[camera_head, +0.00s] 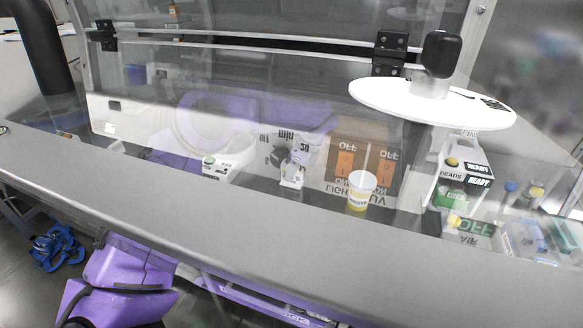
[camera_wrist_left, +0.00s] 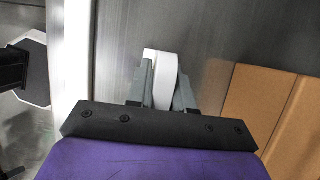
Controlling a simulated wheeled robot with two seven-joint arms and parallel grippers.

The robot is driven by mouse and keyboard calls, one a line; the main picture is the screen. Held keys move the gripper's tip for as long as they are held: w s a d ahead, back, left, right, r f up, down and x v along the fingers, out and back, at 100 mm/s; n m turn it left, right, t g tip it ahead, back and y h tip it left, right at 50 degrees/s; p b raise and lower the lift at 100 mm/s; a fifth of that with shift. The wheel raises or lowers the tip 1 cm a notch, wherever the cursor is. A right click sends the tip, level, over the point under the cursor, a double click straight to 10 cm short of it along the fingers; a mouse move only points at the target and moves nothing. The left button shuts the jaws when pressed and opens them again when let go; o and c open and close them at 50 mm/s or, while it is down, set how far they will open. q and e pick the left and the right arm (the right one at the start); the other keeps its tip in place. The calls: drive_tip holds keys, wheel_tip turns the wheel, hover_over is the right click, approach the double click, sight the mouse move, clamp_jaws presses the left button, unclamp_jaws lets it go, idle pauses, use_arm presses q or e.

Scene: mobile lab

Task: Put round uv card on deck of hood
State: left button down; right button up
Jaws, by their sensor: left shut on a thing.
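In the head view my left arm reaches in behind the clear sash of the hood. My left gripper (camera_head: 292,178) is low over the grey deck (camera_head: 262,187), left of the yellow and white cup. My right gripper is not in view.
A yellow and white cup (camera_head: 361,191) stands right of the gripper. Brown panels with orange labels (camera_head: 362,150) are behind it. A labelled beads box (camera_head: 463,178) and small vials are farther right. A white disc (camera_head: 385,98) with a black knob is above. The grey front sill (camera_head: 230,213) runs across.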

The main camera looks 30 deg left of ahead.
use_arm(q)
drive_tip(key=shift+d+f, duration=0.1)
drive_tip(key=shift+f+b, duration=0.15)
drive_tip(key=shift+b, duration=0.15)
drive_tip(key=c, duration=1)
unclamp_jaws()
drive_tip(key=shift+r, duration=0.4)
drive_tip(key=b+v, duration=0.1)
drive_tip(key=v, duration=1)
drive_tip(key=shift+w+d+r, duration=0.1)
drive_tip(key=shift+d+r, duration=0.15)
